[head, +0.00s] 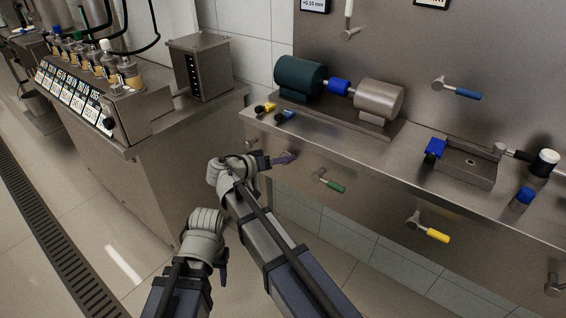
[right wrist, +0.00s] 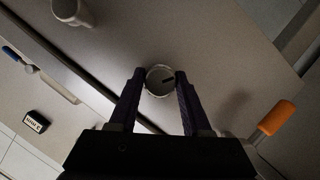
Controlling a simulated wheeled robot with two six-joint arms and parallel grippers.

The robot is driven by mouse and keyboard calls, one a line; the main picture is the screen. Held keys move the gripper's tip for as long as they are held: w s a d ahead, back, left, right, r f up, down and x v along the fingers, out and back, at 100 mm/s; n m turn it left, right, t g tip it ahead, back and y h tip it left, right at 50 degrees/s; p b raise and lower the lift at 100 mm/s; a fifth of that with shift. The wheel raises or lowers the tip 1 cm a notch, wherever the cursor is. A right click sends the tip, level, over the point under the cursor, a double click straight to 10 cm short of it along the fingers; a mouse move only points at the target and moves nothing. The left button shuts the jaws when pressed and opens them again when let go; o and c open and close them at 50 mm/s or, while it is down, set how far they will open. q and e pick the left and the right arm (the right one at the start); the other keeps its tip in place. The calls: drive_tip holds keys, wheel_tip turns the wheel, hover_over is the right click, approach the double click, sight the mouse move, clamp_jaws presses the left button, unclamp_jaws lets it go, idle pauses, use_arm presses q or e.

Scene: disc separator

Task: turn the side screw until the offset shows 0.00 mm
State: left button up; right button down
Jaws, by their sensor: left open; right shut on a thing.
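The display (head: 314,5) at the top edge of the head view is partly cut off and appears to read +0.10 mm. My right gripper (head: 270,160) is low at the front of the steel bench. In the right wrist view its two dark purple fingers (right wrist: 160,78) are shut on the sides of a round metal screw head (right wrist: 159,86), which has a dark mark on its face. The screw is hidden in the head view. My left gripper (head: 224,270) is open and empty, lower and further left, away from the bench.
A green motor (head: 300,76), blue coupling (head: 339,87) and steel cylinder (head: 379,97) stand on the bench. Green (head: 333,187) and yellow (head: 436,236) handles stick out from its front. A cabinet with bottles (head: 150,112) stands left. An orange handle (right wrist: 277,118) lies right of my fingers.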

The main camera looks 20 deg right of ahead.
drive_tip(key=shift+f+n+g+h+b, duration=0.3)
drive_tip(key=shift+n+h+b, duration=0.2)
drive_tip(key=shift+n+b, duration=0.4)
drive_tip(key=n+h+b, duration=0.1)
drive_tip(key=n+b, duration=0.1)
drive_tip(key=n, duration=0.1)
drive_tip(key=n+h+b, duration=0.1)
drive_tip(key=n+b, duration=0.1)
drive_tip(key=shift+n+h, duration=0.3)
drive_tip(key=shift+n+g+h+b, duration=0.3)
drive_tip(key=shift+n+b, duration=0.4)
drive_tip(key=shift+n, duration=0.1)
drive_tip(key=shift+r+n, duration=0.15)
drive_tip(key=shift+n, duration=0.15)
drive_tip(key=shift+c, duration=1.8)
unclamp_jaws()
